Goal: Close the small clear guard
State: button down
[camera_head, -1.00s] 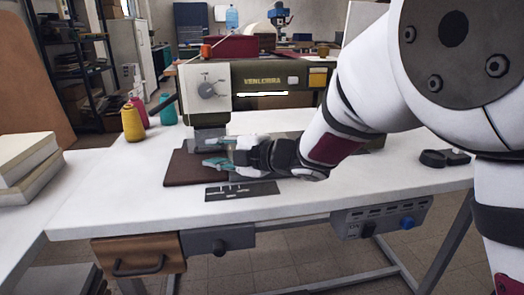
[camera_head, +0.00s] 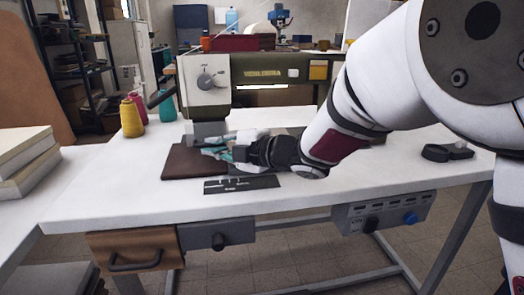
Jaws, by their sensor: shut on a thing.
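A sewing machine (camera_head: 262,76) with a pale head and an olive-green arm stands on the white table. My gripper (camera_head: 213,149) reaches in from the right, just below the machine's head, above a dark brown sheet (camera_head: 182,165). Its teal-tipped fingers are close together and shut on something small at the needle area. I take this to be the small clear guard, but it is too small and too hidden by the fingers to make out, and its angle cannot be told.
A dark marked plate (camera_head: 240,185) lies at the table's front. Thread cones, including a yellow one (camera_head: 131,119), stand at the left rear. Pale stacked blocks (camera_head: 22,165) are at the far left. A black object (camera_head: 447,152) lies on the right. The table's front left is clear.

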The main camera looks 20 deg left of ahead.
jog(key=shift+w+f+b, duration=0.1)
jog(key=shift+f+b, duration=0.1)
jog(key=shift+b, duration=0.3)
jog(key=c, duration=1.7)
grip_release()
jog(key=shift+r, duration=0.1)
jog(key=v, duration=1.2)
